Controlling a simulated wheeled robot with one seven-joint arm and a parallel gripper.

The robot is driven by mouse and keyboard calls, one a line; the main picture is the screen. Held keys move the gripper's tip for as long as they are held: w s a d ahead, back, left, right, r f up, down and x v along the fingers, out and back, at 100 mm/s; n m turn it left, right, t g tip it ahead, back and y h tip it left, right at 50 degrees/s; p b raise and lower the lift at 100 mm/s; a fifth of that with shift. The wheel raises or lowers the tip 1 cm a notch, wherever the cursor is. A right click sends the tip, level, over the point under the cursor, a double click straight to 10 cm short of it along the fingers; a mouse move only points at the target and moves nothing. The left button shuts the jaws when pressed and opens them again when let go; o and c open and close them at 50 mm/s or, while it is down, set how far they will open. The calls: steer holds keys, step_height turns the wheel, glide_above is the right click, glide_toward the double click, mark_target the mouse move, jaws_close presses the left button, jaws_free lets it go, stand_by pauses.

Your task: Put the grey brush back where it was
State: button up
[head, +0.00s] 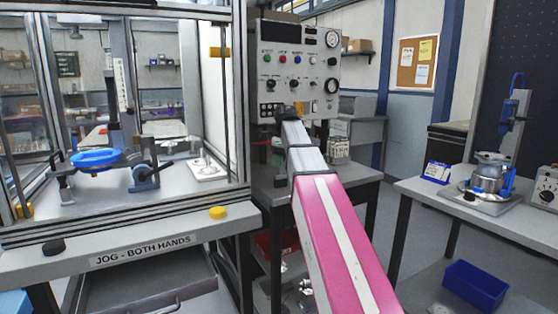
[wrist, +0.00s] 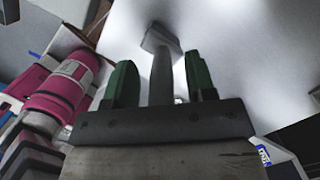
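In the wrist view my gripper (wrist: 160,65) has its two green fingers standing apart. A grey bar with a flat block at its far end (wrist: 160,38), which looks like the grey brush, shows between them. Narrow gaps show on both sides of the bar, and I see no contact with either finger. In the head view my pink and white arm reaches toward the control panel (head: 298,62). The arm hides most of the gripper there, and I cannot make out the brush or its place.
The glazed press cell (head: 135,252) with a blue dish (head: 95,158) is at left. A grey table (head: 262,184) stands below the panel. The right bench (head: 425,196) carries a metal device (head: 490,182); a blue bin (head: 474,285) sits below it. Floor shows between the tables.

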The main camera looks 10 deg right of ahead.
mark_target(283, 174)
steer(key=r, duration=0.3)
steer(key=d+r, duration=0.1)
steer(key=r, duration=0.7)
steer(key=shift+s+d, duration=0.2)
steer(key=shift+s, duration=0.1)
steer(key=shift+s+d+r, duration=0.1)
steer(key=shift+r, duration=0.5)
steer(key=shift+f, duration=0.1)
